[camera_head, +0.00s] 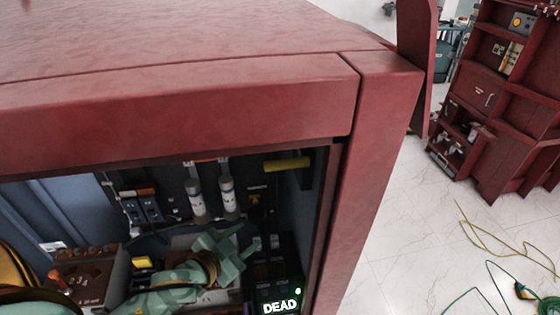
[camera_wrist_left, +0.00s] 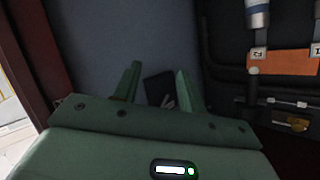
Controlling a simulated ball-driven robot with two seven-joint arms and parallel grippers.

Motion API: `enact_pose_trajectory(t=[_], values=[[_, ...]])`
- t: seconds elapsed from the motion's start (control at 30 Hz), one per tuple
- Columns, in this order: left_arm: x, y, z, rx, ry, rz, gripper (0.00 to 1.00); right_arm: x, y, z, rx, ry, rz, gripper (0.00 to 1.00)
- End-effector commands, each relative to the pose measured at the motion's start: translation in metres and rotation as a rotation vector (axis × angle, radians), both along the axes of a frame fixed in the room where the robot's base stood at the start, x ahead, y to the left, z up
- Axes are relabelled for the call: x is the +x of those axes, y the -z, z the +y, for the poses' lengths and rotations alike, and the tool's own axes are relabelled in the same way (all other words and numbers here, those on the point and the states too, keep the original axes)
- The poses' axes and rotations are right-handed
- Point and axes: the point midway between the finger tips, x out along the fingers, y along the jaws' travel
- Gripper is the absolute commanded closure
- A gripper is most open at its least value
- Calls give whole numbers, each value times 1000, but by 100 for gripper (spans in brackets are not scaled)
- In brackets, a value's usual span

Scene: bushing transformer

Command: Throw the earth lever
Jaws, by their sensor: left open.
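A yellow bar-shaped handle (camera_head: 287,163) sits on a dark mount at the upper right inside the open red cabinet; it may be the earth lever, but no label on it is readable. My left gripper (camera_head: 236,243) is inside the cabinet, below and left of that handle and apart from it. In the left wrist view my left gripper (camera_wrist_left: 158,82) is open, its two green fingers apart with nothing held. A small dark box with pale marks (camera_wrist_left: 158,88) shows between the fingers against a blue-grey wall; I cannot tell its distance. My right gripper is not in view.
The cabinet's red top beam (camera_head: 180,110) and right post (camera_head: 375,170) frame the opening. Two white cylinders (camera_head: 228,195) hang inside. A box lit "DEAD" (camera_head: 280,306) stands lower right. A brown unit (camera_head: 90,275) is at left. Cables (camera_head: 500,245) lie on the floor outside.

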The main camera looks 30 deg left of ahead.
Motion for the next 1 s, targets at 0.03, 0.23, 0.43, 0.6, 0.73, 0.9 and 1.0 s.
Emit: enact_pose_trajectory(t=[0.03,0.23,0.43,0.6,0.73,0.9,1.0], values=[[5,-10,0,-61,49,-56,59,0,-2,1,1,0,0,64],[10,-50,6,-396,285,-238,59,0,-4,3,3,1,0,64],[-3,-91,33,-710,516,-312,59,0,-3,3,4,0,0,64],[-13,-114,52,-866,632,-324,59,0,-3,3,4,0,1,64],[-15,-123,56,-911,663,-327,59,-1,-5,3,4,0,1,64],[-2,-135,41,-915,667,-333,59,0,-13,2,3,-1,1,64],[13,-145,25,-916,666,-334,59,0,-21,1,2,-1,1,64]])
